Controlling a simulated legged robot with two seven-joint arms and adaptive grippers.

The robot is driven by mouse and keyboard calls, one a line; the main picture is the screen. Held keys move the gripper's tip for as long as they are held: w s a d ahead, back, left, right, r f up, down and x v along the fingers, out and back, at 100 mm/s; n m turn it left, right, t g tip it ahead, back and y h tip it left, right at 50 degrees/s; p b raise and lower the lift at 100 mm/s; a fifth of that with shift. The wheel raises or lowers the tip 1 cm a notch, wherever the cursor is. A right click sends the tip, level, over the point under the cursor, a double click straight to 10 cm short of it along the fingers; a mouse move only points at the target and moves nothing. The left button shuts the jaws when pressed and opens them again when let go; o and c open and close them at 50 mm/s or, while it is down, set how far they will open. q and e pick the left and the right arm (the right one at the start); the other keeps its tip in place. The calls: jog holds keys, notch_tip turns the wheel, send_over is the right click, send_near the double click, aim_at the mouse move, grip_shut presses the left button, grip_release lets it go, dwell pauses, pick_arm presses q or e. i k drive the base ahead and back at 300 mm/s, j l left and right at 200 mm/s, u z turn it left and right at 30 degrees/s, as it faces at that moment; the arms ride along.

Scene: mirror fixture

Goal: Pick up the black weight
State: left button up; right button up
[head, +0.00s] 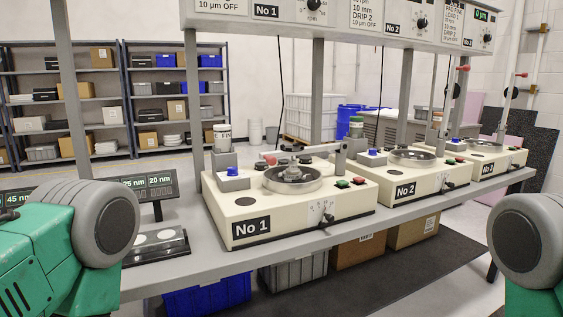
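Machine No 1 (226,203) stands on the grey bench, with a round metal plate (312,184) in a dish on its top. A small dark grey stepped piece (291,170) sits on that plate and may be the weight. Small dark round pieces (305,159) show just behind the dish; they are too small to tell apart. I cannot tell for sure which is the black weight. My green and grey arm parts show at the lower left and right edges, away from the machine. Neither gripper shows.
Machines No 2 (392,207) and No 3 (507,163) stand to the right. A display (150,187) and a dark tray with white discs (155,248) are left of No 1. Grey posts and the overhead panel (350,31) frame the bench. Bins and boxes are underneath.

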aim_at(259, 165)
jog(key=i+l+u, duration=0.1)
jog(key=i+l, duration=0.35)
jog(key=i+l+u, duration=0.1)
jog(key=i+l, duration=0.35)
jog(key=l, duration=0.2)
jog(key=i+l+u, duration=0.1)
jog(key=i+l, duration=0.3)
jog(key=l, duration=0.2)
